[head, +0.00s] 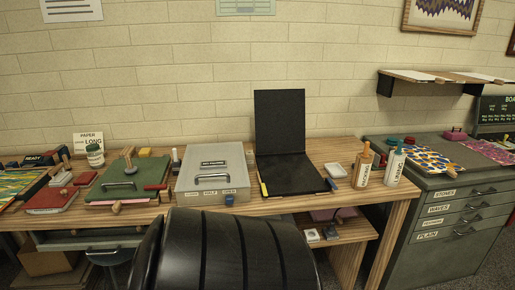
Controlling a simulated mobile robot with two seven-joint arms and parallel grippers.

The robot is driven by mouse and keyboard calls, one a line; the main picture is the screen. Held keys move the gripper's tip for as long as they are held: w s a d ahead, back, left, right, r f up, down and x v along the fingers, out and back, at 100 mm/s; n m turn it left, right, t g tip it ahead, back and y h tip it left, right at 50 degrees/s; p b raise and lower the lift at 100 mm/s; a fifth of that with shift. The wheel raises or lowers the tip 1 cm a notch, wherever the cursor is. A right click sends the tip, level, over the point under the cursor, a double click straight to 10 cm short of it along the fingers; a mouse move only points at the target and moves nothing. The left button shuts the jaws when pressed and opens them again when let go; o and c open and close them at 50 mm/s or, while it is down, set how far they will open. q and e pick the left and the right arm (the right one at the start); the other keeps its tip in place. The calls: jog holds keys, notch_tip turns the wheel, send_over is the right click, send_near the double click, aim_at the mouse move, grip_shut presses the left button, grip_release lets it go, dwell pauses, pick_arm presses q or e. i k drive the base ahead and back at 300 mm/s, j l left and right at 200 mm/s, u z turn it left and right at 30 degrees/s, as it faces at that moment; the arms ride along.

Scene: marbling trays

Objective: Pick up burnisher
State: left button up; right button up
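I cannot pick out the burnisher for certain. A small dark piece with a pale end (331,184) lies at the right edge of the open black folder (281,110), and a yellow-tipped piece (264,189) lies at its left edge; both are too small to identify. Wooden-handled pieces also show at the green press boards (133,179) on the left. Neither my left nor my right gripper is in view.
A large black ribbed shape (235,255) blocks the table's front middle. The wooden table (399,214) holds a grey labelled box (213,180) and bottles (394,166). A grey drawer cabinet (424,246) stands right, below a wall shelf (405,89). Small items sit on a lower shelf (358,229).

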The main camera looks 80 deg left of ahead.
aim_at(130, 169)
jog(key=k+j+u, duration=0.1)
jog(key=u, duration=3.05)
jog(key=i+j+u, duration=0.25)
jog(key=j, duration=0.25)
jog(key=i, duration=0.1)
